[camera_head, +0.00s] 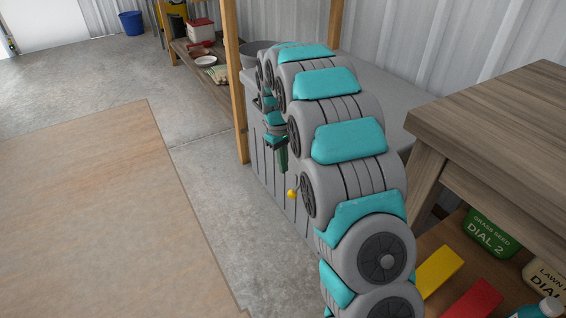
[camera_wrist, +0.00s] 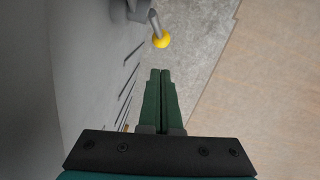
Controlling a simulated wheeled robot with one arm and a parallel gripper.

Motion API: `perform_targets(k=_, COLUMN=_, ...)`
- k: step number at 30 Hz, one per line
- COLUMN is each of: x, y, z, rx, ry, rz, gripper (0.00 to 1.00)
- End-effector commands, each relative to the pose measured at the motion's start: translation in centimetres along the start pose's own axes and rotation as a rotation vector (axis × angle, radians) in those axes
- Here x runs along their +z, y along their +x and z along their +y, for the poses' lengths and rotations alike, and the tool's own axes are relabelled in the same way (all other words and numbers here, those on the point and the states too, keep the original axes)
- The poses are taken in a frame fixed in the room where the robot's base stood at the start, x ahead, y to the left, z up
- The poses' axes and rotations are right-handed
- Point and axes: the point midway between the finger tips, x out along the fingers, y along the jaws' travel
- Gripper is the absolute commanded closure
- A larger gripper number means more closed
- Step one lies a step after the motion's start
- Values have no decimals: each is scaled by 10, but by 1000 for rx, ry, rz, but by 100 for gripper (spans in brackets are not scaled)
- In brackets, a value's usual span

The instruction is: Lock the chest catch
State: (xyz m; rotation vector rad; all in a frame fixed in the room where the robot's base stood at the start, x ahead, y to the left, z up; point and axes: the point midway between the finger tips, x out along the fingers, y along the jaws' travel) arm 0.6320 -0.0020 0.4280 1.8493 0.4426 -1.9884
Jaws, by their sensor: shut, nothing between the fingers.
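The grey chest (camera_head: 283,192) stands between the wooden posts and the bench, mostly hidden behind my arm. Its ribbed front also fills the left of the wrist view (camera_wrist: 85,80). The catch shows as a metal lever with a yellow ball knob (camera_head: 292,194) sticking out from the chest's front. In the wrist view the yellow knob (camera_wrist: 161,40) is just beyond my fingertips, on a grey stem, with a gap between. My gripper (camera_head: 283,168) has green fingers, shut and empty, beside the chest front. The shut fingertips also show in the wrist view (camera_wrist: 160,72).
A wooden workbench (camera_head: 500,110) stands at the right, with bottles and coloured blocks on its lower shelf. A wooden post (camera_head: 236,85) rises by the chest's far end. A shelf with bowls (camera_head: 205,62) and a blue bucket (camera_head: 131,22) are behind. The floor at left is open.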

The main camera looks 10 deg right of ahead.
Motion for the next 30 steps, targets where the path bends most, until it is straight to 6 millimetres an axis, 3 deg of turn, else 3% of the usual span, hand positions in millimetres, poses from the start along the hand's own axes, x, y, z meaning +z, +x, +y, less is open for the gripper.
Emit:
perform_targets(k=12, x=1, y=68, z=-1, rx=-2, ry=0, rz=-4, gripper=100)
perform_targets(k=30, x=1, y=74, z=0, rx=-5, ry=-1, rz=-25, gripper=100)
